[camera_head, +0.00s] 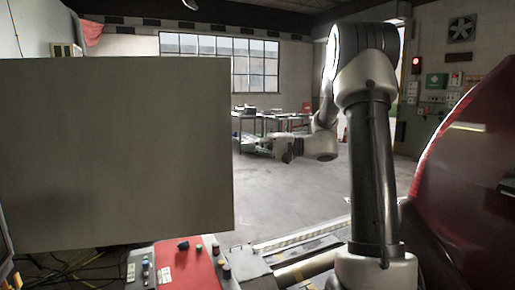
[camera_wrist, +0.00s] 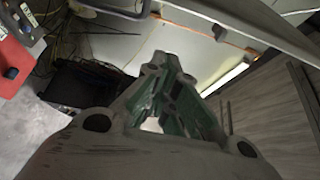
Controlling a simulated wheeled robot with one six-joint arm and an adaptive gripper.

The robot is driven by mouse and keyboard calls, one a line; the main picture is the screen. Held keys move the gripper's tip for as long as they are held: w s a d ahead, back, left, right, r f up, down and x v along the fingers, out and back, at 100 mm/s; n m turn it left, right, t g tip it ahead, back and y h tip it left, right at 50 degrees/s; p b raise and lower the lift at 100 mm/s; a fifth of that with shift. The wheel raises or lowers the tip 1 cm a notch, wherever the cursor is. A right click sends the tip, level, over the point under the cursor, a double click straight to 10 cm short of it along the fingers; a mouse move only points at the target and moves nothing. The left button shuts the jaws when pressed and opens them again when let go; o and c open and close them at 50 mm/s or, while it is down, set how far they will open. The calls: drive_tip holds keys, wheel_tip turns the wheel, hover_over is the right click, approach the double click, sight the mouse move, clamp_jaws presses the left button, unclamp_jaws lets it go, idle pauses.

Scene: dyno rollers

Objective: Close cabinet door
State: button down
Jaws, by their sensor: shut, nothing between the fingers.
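A large flat grey-beige panel (camera_head: 115,150), which looks like the cabinet door, fills the left of the head view. Its right edge is upright and its hinge side and handle are not visible. My gripper (camera_head: 264,146) is to the right of that edge in the head view, pointing left, with a visible gap between them in the picture. In the wrist view my gripper (camera_wrist: 168,62) shows with its fingers together and nothing between them. I cannot tell for certain whether the door shows in the wrist view.
A red control panel (camera_head: 188,265) with buttons lies below the door panel. Loose cables (camera_head: 65,268) are at the lower left. A dark red car body (camera_head: 465,190) is close on the right. A workbench (camera_head: 262,122) stands at the back. Open floor (camera_head: 285,195) lies between.

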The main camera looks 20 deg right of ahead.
drive_tip(key=shift+s+a, duration=0.25)
drive_tip(key=shift+a, duration=0.65)
drive_tip(key=shift+s+a, duration=0.3)
drive_tip(key=shift+a, duration=0.55)
drive_tip(key=shift+s+a, duration=0.25)
drive_tip(key=shift+a, duration=0.65)
drive_tip(key=shift+s, duration=0.1)
